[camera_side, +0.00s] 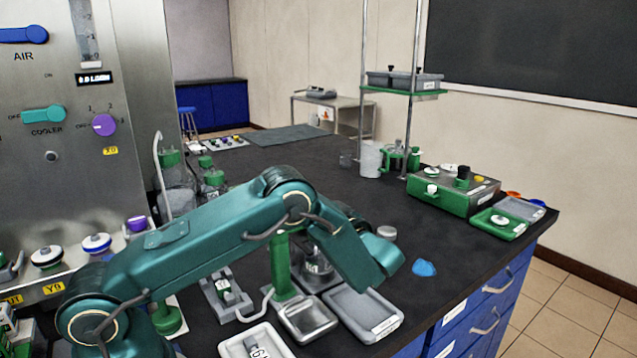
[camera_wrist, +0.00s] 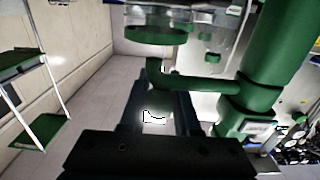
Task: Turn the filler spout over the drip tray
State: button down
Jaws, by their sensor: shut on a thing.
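The filler is a green post (camera_side: 280,262) on the bench, partly behind my arm. In the wrist view its thick column (camera_wrist: 272,65) stands at the right, and the green spout arm (camera_wrist: 205,85) reaches left from it. My gripper (camera_wrist: 160,98) is shut on the bent end of the spout, between its two dark fingers. In the side view my forearm and wrist hide the fingers and the spout. A square steel tray (camera_side: 325,325) lies at the foot of the post. A larger grey labelled tray (camera_side: 366,312) lies right of it; I cannot tell which is under the spout.
A glass vessel (camera_side: 317,262) stands behind my forearm. A white tray (camera_side: 236,348) lies at the front, and a blue piece (camera_side: 424,268) lies to the right. A green control box (camera_side: 455,192) stands at the back right. The bench middle (camera_side: 320,170) is clear.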

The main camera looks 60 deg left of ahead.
jog(key=shift+s, duration=0.1)
jog(key=d+m+t, duration=0.1)
jog(key=t, duration=0.1)
jog(key=d+m+t+h, duration=0.1)
jog(key=m+t, duration=0.1)
jog(key=d+m+t, duration=0.1)
jog(key=t, duration=0.2)
jog(key=shift+w+d+m, duration=0.15)
jog(key=shift+w+m, duration=0.1)
jog(key=shift+m, duration=0.05)
jog(key=shift+s+d+m+t+h, duration=0.1)
jog(key=shift+d+m+t+h, duration=0.45)
jog(key=shift+m+t+h, duration=0.3)
jog(key=shift+s+d+m+t+h, duration=0.1)
jog(key=shift+d+m+t+h, duration=0.45)
jog(key=shift+t, duration=0.55)
jog(key=shift+s+d+m+t+h, duration=0.1)
jog(key=shift+d+m+t+h, duration=0.4)
jog(key=shift+m+t+h, duration=0.35)
jog(key=c, duration=0.6)
grip_release()
jog(key=shift+d, duration=0.1)
